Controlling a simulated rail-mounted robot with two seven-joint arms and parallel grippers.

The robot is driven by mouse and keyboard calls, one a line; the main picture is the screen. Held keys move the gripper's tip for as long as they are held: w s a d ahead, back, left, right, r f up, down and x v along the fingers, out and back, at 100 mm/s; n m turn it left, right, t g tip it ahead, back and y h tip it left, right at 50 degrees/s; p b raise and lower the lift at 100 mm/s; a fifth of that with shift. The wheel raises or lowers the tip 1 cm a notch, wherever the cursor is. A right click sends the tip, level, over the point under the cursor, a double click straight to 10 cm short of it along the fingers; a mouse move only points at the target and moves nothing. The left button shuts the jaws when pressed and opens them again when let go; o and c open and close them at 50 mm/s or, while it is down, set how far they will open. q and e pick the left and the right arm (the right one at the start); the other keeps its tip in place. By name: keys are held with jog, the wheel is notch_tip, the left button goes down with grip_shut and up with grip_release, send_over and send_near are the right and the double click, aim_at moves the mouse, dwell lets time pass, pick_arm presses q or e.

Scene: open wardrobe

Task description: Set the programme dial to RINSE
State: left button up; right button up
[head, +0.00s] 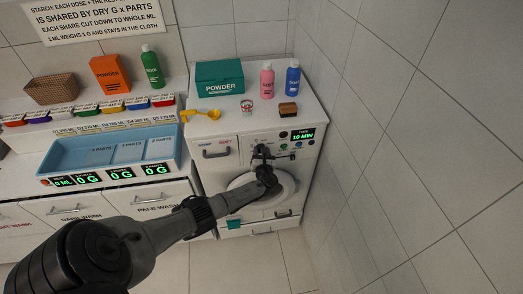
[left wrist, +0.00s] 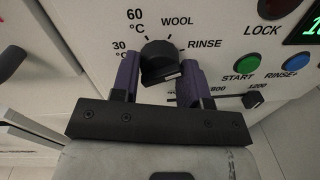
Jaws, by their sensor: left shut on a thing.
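The programme dial (left wrist: 160,58) is a black knob on the washer's white front, with 30 °C, 60 °C, WOOL and RINSE printed around it. RINSE (left wrist: 205,44) is at the upper right of the knob. A small white mark shows on the knob's lower front edge; I cannot tell for sure which label it points to. My left gripper (left wrist: 160,84) has its purple-padded fingers on either side of the knob and is shut on it. In the head view my left gripper (head: 263,153) reaches the washer's panel and largely hides the dial. My right gripper is not in view.
A smaller spin knob (left wrist: 253,100), a green START button (left wrist: 247,64) and a blue RINSE+ button (left wrist: 295,61) sit right of the dial. A lit display (head: 303,135) reads 10 MIN. A powder box (head: 219,78) and bottles stand on the washer (head: 228,118). A tiled wall closes the right.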

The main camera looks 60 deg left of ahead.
pick_arm(q)
jog(key=shift+m+p, duration=0.3)
jog(key=shift+m, duration=0.4)
jog(key=o, duration=0.9)
jog(key=p+v, duration=0.2)
jog(key=v, duration=1.2)
jog(key=shift+a+r, duration=0.1)
jog(key=shift+r, duration=0.05)
